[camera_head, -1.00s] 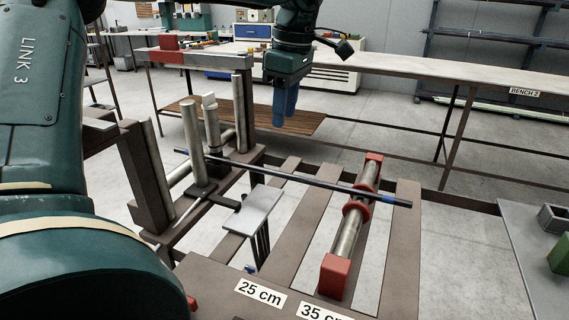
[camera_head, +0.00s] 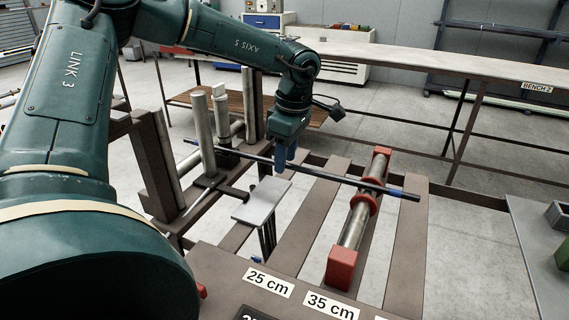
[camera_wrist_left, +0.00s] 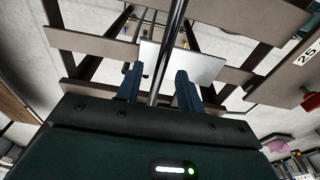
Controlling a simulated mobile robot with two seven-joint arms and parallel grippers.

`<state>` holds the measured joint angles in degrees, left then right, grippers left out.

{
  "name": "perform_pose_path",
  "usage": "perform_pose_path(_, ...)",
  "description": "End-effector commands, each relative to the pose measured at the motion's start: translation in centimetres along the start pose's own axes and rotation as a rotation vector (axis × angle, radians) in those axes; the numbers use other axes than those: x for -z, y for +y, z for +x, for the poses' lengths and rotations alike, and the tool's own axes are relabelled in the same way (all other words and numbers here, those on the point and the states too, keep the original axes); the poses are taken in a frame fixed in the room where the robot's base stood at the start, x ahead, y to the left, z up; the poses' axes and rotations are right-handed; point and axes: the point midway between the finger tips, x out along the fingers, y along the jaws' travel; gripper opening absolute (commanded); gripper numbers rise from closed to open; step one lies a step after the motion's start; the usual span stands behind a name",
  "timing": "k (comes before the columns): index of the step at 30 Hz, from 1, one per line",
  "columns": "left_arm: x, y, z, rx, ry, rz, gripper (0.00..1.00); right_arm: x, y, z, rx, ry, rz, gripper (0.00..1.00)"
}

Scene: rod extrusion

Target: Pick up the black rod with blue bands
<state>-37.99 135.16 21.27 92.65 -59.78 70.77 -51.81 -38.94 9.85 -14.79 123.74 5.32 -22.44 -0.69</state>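The black rod with blue bands (camera_head: 330,177) lies slanting across the wooden-brown frame. The gripper is open. My right gripper is not in view.
A small grey plate (camera_head: 262,203) on a stand sits just below the rod. Upright posts (camera_head: 203,135) stand close on the left. Labels for 25 cm (camera_head: 268,283) and 35 cm (camera_head: 330,305) mark the near board. A grey table (camera_head: 535,240) is at the right.

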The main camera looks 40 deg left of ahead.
Motion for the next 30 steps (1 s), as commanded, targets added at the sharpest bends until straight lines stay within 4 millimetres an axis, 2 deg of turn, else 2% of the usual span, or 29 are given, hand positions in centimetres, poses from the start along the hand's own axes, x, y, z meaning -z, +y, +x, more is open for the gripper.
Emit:
perform_pose_path(7,0.00,0.00,0.17,0.000,0.000,0.000,0.37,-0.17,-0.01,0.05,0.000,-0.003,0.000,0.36)
perform_pose_path(21,0.00,0.00,0.12,-0.001,0.000,0.000,0.00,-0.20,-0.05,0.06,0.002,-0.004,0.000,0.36)
perform_pose_path(30,0.00,0.02,0.06,-0.002,0.000,0.000,0.00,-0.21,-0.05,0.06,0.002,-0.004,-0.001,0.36)
